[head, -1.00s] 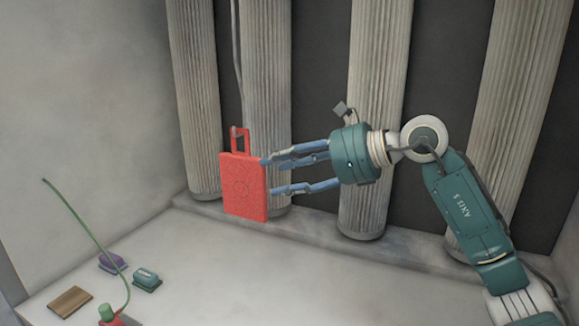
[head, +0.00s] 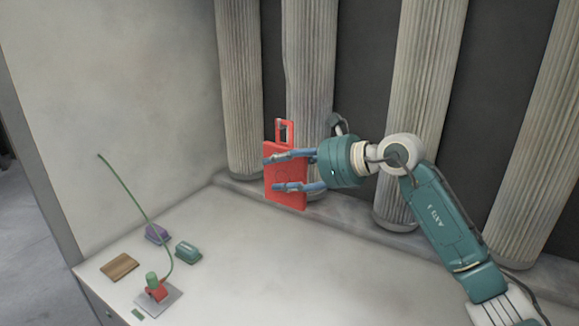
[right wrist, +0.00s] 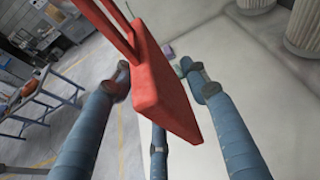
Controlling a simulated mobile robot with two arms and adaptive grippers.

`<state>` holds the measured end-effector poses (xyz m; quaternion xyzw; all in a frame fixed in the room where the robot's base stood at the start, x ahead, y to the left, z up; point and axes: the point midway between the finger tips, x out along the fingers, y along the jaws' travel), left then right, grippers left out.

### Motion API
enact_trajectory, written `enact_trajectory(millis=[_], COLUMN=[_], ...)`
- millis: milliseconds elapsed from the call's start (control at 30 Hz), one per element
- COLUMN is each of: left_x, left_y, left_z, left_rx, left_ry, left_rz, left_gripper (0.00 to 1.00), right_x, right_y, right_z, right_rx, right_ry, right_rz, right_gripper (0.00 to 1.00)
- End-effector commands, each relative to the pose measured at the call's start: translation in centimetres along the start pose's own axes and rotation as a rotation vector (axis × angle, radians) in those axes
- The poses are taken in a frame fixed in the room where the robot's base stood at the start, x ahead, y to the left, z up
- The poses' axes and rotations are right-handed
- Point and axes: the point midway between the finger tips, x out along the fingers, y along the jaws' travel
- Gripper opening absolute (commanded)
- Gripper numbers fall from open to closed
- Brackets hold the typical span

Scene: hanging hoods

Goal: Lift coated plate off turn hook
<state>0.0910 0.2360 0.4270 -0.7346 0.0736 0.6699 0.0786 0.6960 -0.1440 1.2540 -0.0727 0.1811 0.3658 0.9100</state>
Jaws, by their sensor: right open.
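The red coated plate (head: 286,173) hangs upright in front of a ribbed column, with its loop handle (head: 284,125) at the top. The turn hook is too small to make out at the loop. My right gripper (head: 272,173) comes from the right, with its fingers reaching across the plate. In the right wrist view the plate (right wrist: 165,90) stands between the open blue fingers (right wrist: 163,85), with gaps visible beside it. I cannot tell whether any finger touches it. My left gripper is not in view.
Ribbed columns (head: 425,110) stand behind the plate. On the pale worktop (head: 330,255) at lower left are a purple block (head: 157,234), a green block (head: 188,252), a wooden block (head: 119,267) and a red fixture (head: 156,290) with a tall green rod. The worktop's middle is clear.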

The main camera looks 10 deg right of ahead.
Motion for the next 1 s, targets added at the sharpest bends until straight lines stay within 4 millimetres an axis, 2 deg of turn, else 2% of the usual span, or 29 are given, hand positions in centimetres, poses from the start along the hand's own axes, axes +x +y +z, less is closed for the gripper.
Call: enact_trajectory(millis=[167, 300, 400, 1000], left_x=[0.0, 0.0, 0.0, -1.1], left_y=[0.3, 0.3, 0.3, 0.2], left_z=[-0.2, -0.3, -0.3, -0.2], left_rx=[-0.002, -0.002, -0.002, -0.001], left_ry=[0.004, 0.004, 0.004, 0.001], left_rz=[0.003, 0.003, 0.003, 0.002], left_gripper=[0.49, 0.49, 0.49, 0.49], right_x=[0.0, 0.0, 0.0, -0.7], right_y=[0.0, 0.0, 0.0, 0.0], right_z=[-0.1, 0.0, 0.0, 1.7], right_rx=[0.000, 0.000, 0.000, -0.002], right_ry=[0.000, 0.000, 0.000, -0.002], right_rz=[0.000, 0.000, 0.000, 0.000], right_gripper=[0.45, 0.17, 0.00, 0.00])
